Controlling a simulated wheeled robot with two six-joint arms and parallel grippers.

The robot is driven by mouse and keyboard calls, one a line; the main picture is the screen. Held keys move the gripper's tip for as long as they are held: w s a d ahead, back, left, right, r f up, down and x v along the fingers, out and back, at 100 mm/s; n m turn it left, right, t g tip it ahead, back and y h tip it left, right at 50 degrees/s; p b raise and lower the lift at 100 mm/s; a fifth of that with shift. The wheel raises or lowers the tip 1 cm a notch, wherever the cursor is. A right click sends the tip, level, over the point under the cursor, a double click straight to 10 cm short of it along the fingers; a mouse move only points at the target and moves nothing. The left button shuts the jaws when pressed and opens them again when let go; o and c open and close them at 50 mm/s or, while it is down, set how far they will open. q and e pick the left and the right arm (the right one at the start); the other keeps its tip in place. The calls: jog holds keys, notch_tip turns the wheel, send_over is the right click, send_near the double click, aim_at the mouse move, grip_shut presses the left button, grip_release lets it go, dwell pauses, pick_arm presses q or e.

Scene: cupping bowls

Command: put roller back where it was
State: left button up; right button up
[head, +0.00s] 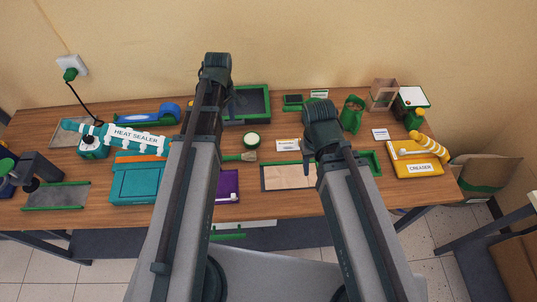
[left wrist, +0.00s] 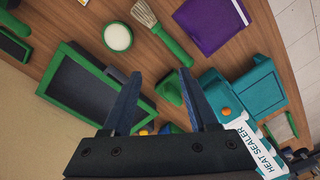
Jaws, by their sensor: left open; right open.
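I cannot pick out a roller for certain. A green block-like piece (left wrist: 170,90) lies on the table between my left gripper's fingers in the left wrist view; it may be part of a tool. My left gripper (left wrist: 157,75) is open and empty above the table, between the green-rimmed dark tray (left wrist: 70,98) and the teal box (left wrist: 257,92). In the head view its wrist (head: 216,68) hides much behind it; the tray (head: 268,103) is just right of it. My right gripper (head: 321,113) is over the table's right half, its fingers mostly hidden.
A brush (head: 240,157) and a round green-rimmed dish (head: 252,140) lie mid-table. The heat sealer (head: 130,137) and teal box (head: 137,183) are left; a yellow creaser (head: 413,160) is right. A brown sheet (head: 285,177) lies in front. My arms hide part of the table.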

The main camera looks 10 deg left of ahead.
pick_arm(q)
jog(key=s+d+m+y, duration=0.1)
jog(key=s+d+m, duration=1.2)
jog(key=d+m, duration=0.3)
jog(key=shift+s+d, duration=0.3)
jog(key=shift+d, duration=0.75)
notch_tip(320, 180, down, 10)
jog(key=b, duration=1)
jog(key=shift+f+m+b, duration=0.2)
jog(key=shift+m+b, duration=0.1)
